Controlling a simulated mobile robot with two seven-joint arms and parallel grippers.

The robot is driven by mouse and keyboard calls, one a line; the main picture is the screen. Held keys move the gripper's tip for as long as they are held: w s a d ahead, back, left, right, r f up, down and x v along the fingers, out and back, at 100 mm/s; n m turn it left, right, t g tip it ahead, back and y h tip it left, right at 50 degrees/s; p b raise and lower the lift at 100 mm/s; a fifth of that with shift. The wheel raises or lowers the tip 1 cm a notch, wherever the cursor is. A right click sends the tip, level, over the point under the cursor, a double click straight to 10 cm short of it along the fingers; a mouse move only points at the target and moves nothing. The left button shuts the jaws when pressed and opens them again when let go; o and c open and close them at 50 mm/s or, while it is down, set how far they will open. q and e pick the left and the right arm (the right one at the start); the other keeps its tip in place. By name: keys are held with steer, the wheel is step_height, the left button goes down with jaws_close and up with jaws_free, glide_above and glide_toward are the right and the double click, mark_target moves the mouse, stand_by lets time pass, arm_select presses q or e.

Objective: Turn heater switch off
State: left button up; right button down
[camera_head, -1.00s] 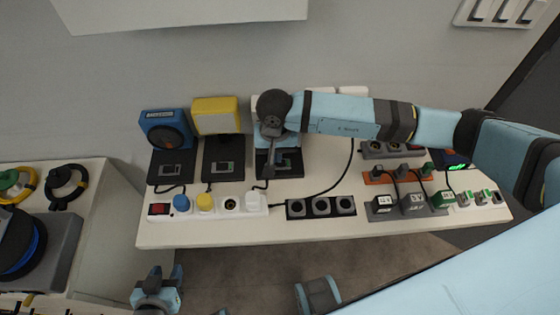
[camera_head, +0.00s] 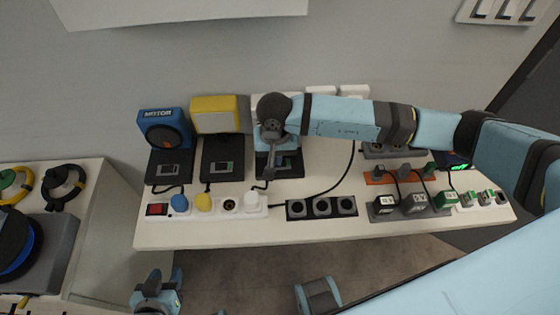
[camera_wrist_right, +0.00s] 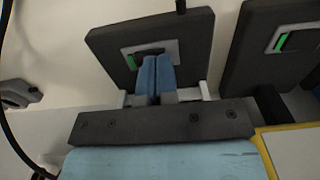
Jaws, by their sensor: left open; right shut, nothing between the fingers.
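A dark switch plate (camera_head: 290,172) is the third from the left on the white table, below a pale box mostly hidden by my right arm. I cannot read a heater label. My right gripper (camera_head: 268,167) is over this plate. In the right wrist view its blue fingers (camera_wrist_right: 155,62) are shut together with nothing between them, with their tips at the grey-framed switch (camera_wrist_right: 172,46). A green patch (camera_wrist_right: 132,62) shows at the left of that switch; its rocker is mostly hidden. I cannot tell whether the tips touch it. My left gripper (camera_head: 163,278) is open and empty, low in front of the table.
A blue motor box (camera_head: 163,117) and a yellow box (camera_head: 214,113) stand left of my right gripper, each with a dark switch plate. A white power strip (camera_head: 247,210) and black sockets (camera_head: 321,207) line the table's front. Cables run between them.

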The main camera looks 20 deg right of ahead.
steer(key=shift+f, duration=0.3)
steer(key=shift+r, duration=0.15)
steer(key=shift+r+p, duration=1.05)
steer(key=shift+r, duration=2.4)
